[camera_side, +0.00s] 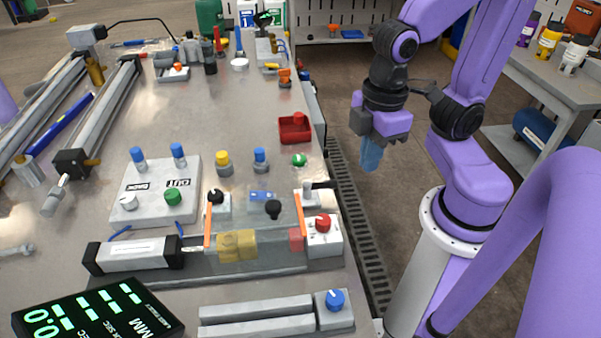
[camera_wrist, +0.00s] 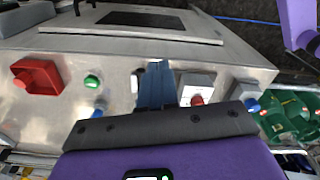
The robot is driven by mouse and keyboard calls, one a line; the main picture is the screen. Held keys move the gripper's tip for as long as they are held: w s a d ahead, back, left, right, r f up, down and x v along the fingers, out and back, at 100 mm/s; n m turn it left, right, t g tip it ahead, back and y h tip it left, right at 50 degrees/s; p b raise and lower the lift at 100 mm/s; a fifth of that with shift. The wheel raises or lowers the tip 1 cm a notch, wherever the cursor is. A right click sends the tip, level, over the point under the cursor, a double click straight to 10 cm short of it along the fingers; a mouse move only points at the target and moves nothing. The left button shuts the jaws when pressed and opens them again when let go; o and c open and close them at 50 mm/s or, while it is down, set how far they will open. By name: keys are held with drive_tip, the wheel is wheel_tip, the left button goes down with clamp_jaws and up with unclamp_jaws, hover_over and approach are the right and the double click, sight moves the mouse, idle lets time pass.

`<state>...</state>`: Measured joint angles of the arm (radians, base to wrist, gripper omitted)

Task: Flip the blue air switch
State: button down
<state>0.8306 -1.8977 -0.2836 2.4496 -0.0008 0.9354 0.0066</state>
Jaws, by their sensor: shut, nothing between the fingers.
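My gripper (camera_side: 371,155) hangs in the air past the right edge of the metal table, its light blue fingers shut and empty. In the wrist view the shut fingers (camera_wrist: 155,85) point at the table edge, left of the red knob. A blue rotary knob (camera_side: 335,300) sits on a grey box at the table's front right; it also shows right of the fingers in the wrist view (camera_wrist: 252,105). Another blue-topped knob (camera_side: 260,160) stands farther back. Two blue-capped posts (camera_side: 177,152) stand on the white button panel. I cannot tell which is the air switch. My gripper touches none of them.
A red knob (camera_side: 322,223) on a white box, a lever switch (camera_side: 308,190), a green button (camera_side: 299,160) and a red tray (camera_side: 295,130) line the right edge. A clear-covered cylinder unit with orange posts (camera_side: 207,226) stands in front. The air around my gripper is free.

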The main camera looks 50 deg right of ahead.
sight(263, 195)
drive_tip(key=shift+s+d+f, duration=0.25)
drive_tip(key=shift+s+d, duration=0.25)
drive_tip(key=shift+s, duration=0.1)
drive_tip(key=c, duration=1.5)
unclamp_jaws()
drive_tip(key=shift+s+d+f, duration=0.1)
drive_tip(key=shift+s+d, duration=0.05)
drive_tip(key=shift+s, duration=0.05)
drive_tip(key=o, duration=0.5)
drive_tip(key=shift+w, duration=0.1)
drive_tip(key=shift+o, duration=0.6)
drive_tip(key=w+a+r+m, duration=0.1)
drive_tip(key=w+a+r, duration=0.4)
drive_tip(key=w, duration=0.3)
drive_tip(key=w+a+r+m, duration=0.2)
drive_tip(key=w+a+r, duration=0.3)
drive_tip(key=w+a, duration=0.2)
drive_tip(key=shift+w+a, duration=0.4)
drive_tip(key=shift+w, duration=0.5)
wheel_tip(263, 195, down, 17)
drive_tip(key=shift+f, duration=0.15)
